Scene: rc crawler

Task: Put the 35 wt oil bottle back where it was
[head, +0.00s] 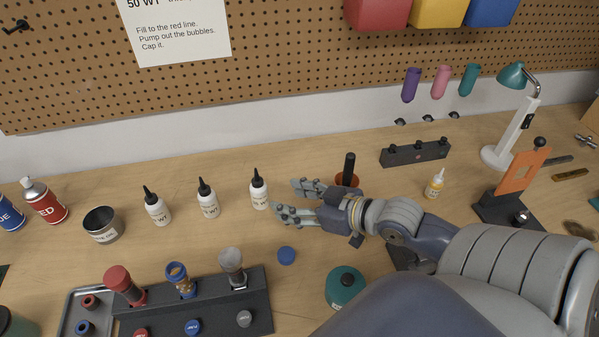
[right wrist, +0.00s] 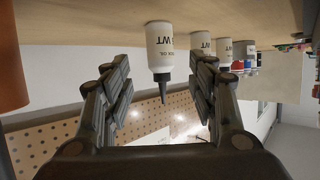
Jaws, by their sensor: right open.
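Three white oil bottles with black nozzle caps stand upright in a row: a left one (head: 157,208), a middle one (head: 208,201) and a right one (head: 259,192). Their weight numbers are too small to read, so I cannot tell which is 35 wt. My right gripper (head: 284,199) is open and empty, low over the table just right of the right bottle, fingers pointing at it. In the upside-down right wrist view, that bottle (right wrist: 160,45) shows between the open fingers (right wrist: 160,68), beyond the tips, its label partly readable as "WT". My left gripper is not in view.
A dark cup (head: 102,226) stands left of the bottles. A black rack (head: 255,305) with shocks stands in front, a blue cap (head: 287,256) near it. A teal jar (head: 345,287) lies below my right arm. An orange-based black handle (head: 348,170) stands behind the gripper.

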